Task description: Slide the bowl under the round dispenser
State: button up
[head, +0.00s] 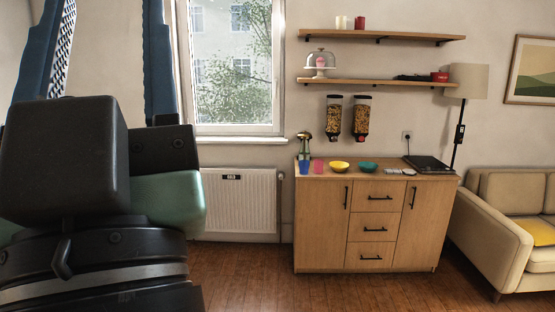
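Two dispensers with dark tops and brown contents hang on the wall, a left one (334,115) and a right one (362,116) with a red part at its lower end. At this size I cannot tell which is round. A yellow bowl (339,167) stands on the wooden cabinet top, roughly below the left dispenser. A teal bowl (368,167) stands to its right, roughly below the right dispenser. Black and teal parts of my arm fill the left foreground, far from the cabinet. I cannot make out my gripper's fingertips among them.
On the wooden cabinet (322,227), a blue cup (304,168) and a pink cup (319,167) stand left of the bowls; a flat black appliance (428,164) lies at right. A sofa (500,235) stands right of the cabinet. The floor in front is clear.

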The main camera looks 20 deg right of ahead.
aim_at(336, 165)
jog(key=i+l+z, duration=0.35)
jog(key=i+l, duration=0.3)
jog(key=l, duration=0.25)
jog(key=i+l+z, duration=0.4)
jog(key=i+l, duration=1.1)
jog(key=i, duration=0.2)
